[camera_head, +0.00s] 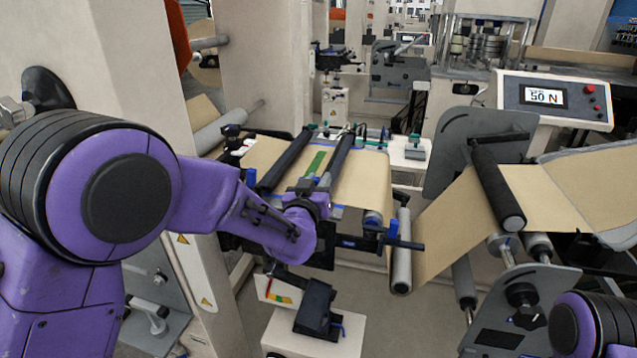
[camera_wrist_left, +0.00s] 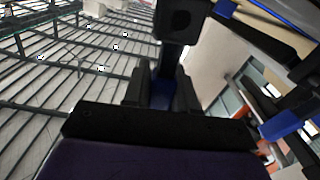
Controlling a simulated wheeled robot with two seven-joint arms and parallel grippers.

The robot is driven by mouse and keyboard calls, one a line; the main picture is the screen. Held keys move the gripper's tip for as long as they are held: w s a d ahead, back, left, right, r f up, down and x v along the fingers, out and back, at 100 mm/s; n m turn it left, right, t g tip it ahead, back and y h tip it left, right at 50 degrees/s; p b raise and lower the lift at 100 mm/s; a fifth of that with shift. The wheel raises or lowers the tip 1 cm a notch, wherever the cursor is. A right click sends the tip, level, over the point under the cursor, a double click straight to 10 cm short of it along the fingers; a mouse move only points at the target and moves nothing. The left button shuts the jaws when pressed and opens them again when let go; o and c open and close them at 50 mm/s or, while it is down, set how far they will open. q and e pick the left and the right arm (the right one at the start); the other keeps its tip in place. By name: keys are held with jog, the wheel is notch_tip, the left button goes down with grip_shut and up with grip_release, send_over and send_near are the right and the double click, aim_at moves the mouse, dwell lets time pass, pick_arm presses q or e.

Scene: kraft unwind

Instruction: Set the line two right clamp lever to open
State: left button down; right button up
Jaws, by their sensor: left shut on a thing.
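My left arm reaches in from the left of the head view to the splice table with the kraft web. My left gripper (camera_head: 347,240) is at the table's near right corner, largely hidden by its own wrist. In the left wrist view the two dark fingers (camera_wrist_left: 162,88) are closed around a black piece with blue on it. This appears to be the right clamp lever (camera_wrist_left: 180,22), whose black body runs up from the fingers. In the head view a black bar with a blue end (camera_head: 405,244) sticks out to the right of the gripper. My right gripper is out of view.
Two black clamp bars (camera_head: 287,162) lie across the web, with a green strip between them. A grey roller (camera_head: 402,262) hangs to the right. A black device on a white pedestal (camera_head: 318,310) stands below.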

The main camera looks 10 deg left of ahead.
pick_arm(q)
jog(key=c, duration=1)
grip_release()
jog(key=s+b, duration=0.3)
jog(key=s, duration=0.7)
jog(key=shift+s, duration=0.2)
